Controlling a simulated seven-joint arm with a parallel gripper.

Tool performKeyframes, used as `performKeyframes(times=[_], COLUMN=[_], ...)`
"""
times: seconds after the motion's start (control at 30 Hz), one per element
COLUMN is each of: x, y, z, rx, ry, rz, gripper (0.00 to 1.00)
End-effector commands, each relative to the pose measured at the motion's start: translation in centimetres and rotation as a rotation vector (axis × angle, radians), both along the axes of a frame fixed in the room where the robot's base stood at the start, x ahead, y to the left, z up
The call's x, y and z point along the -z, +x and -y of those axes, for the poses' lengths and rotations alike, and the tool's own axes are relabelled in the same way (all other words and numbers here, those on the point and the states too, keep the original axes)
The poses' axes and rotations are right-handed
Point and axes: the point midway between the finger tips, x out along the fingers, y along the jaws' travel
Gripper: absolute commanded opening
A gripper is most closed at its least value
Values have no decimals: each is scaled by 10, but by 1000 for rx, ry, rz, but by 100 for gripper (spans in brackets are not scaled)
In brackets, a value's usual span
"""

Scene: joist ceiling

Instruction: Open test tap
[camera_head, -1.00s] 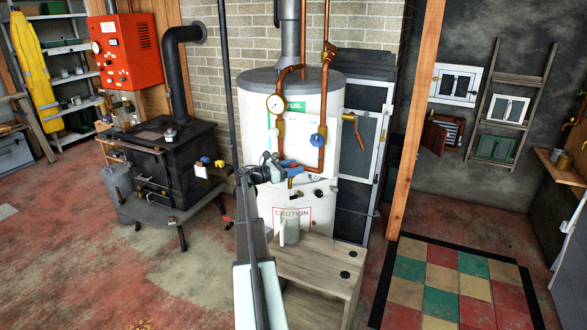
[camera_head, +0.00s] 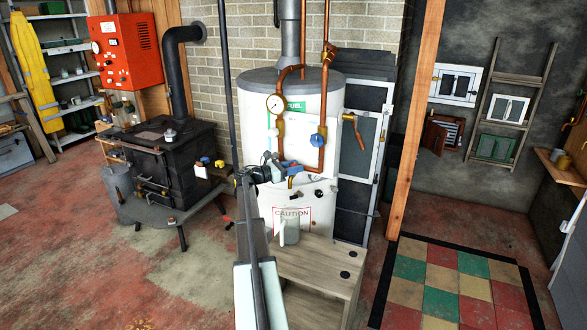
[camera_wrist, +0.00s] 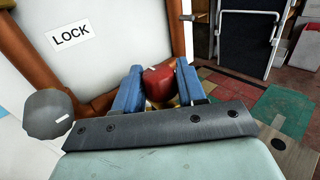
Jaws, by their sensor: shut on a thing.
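A red tap handle (camera_wrist: 158,82) with a little brass below it shows in the wrist view, in front of copper pipe (camera_wrist: 178,40). I take it for the test tap. My gripper (camera_wrist: 158,75) has its two blue fingers shut on the sides of the red handle. In the head view my gripper (camera_head: 290,171) is at the front of the white tank (camera_head: 255,125), by the lower copper pipes, and hides the handle. How far the handle is turned cannot be told.
Above the gripper are a gauge (camera_head: 275,102) and a blue valve handle (camera_head: 317,138). A grey knob (camera_wrist: 48,113) sits left of the gripper. A pale jug (camera_head: 290,228) stands on the wooden stand (camera_head: 320,262) below. A black stove (camera_head: 165,160) is to the left.

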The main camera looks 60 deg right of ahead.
Motion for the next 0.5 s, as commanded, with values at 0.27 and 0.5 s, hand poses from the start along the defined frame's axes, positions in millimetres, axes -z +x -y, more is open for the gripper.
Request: performKeyframes(times=[0.27,0.5], x=[0,0], y=[-2,-4], z=[-3,-5], rx=[-84,-268], ry=[0,1], rz=[0,-1], gripper=[10,10])
